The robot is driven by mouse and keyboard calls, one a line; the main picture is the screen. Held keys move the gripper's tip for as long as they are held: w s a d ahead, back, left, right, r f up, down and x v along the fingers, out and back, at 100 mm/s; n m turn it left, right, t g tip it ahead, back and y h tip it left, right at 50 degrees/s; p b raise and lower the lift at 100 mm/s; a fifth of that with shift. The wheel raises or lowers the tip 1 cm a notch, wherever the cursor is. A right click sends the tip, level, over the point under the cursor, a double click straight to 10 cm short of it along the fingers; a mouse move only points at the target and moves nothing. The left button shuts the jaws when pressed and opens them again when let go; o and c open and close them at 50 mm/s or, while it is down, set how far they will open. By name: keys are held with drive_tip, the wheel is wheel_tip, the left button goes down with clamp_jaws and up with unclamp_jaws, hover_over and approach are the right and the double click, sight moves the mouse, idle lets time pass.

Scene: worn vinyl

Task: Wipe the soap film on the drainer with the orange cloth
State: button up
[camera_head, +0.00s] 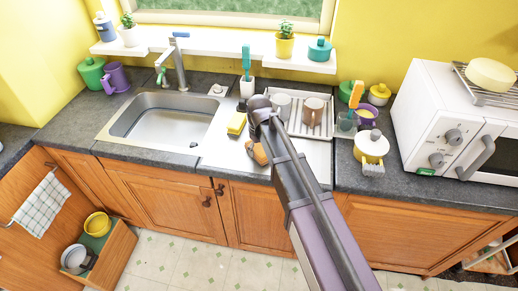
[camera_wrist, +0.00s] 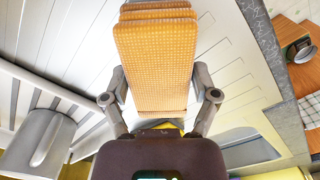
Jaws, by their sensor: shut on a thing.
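The orange cloth (camera_head: 259,153) is a folded, textured pad. In the wrist view the cloth (camera_wrist: 155,55) stands between the two fingers of my gripper (camera_wrist: 160,80), which is shut on it. In the head view my gripper (camera_head: 258,133) is over the drainer (camera_head: 222,156), the ribbed metal surface right of the sink. The drainer's pale ridges (camera_wrist: 228,62) show around the cloth in the wrist view. I cannot tell whether the cloth touches the drainer. I cannot clearly make out the soap film; my arm and the cloth hide part of the surface.
A dish rack (camera_head: 321,127) with mugs stands behind my arm. A yellow sponge (camera_head: 237,123) lies close to my gripper's left. The sink basin (camera_head: 160,122) is farther left.

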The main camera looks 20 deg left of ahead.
drive_tip(key=shift+r+p, duration=3.05)
drive_tip(key=shift+r, duration=0.15)
drive_tip(key=shift+w+d, duration=0.1)
drive_tip(key=shift+d, duration=0.05)
